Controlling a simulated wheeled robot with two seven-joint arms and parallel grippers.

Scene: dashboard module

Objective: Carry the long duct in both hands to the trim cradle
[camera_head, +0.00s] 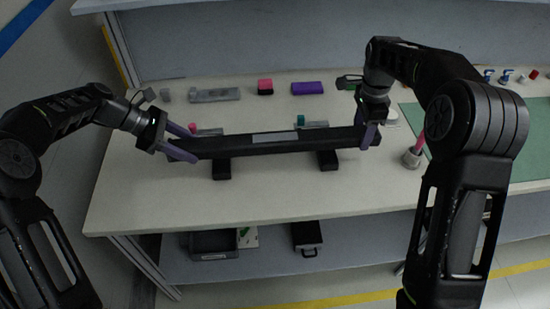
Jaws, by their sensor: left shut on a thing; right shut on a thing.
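The long duct (230,147) is a long black bar with a grey strip on top, lying roughly level across the middle of the table. My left gripper (184,143) is shut on its left end, with purple fingers on either side of it. My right gripper (366,130) is shut on its right end. Two black support blocks, a left one (222,170) and a right one (328,161), show below the duct; they may be the trim cradle. I cannot tell whether the duct touches them.
Behind the duct lie a grey fixture (214,95), a pink-and-black block (265,87) and a purple block (307,88). A grey cup with a pink tool (412,158) and a green mat (408,116) are at right. The table's front is clear. Bins (213,244) sit on the lower shelf.

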